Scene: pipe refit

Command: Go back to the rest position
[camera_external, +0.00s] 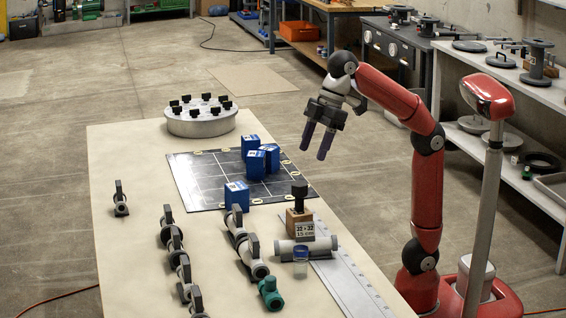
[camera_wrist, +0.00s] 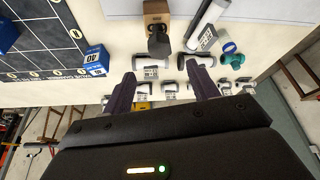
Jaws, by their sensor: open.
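My gripper (camera_external: 321,130) is open and empty, raised above the table's right side near the dark grid mat. Its two dark fingers stand apart in the wrist view (camera_wrist: 163,90), with nothing between them but the view of the table below. My red arm (camera_external: 427,190) reaches up from its base at the right and bends over toward the table. The gripper touches nothing that I can see.
The table (camera_external: 120,250) bears a dark grid mat (camera_external: 200,180) with several blue boxes (camera_external: 236,196), a round grey flange (camera_external: 200,122), rows of pipe fittings (camera_external: 172,239), a wooden block (camera_external: 299,222) and a green fitting (camera_external: 270,294). Shelves (camera_external: 470,110) stand behind my arm.

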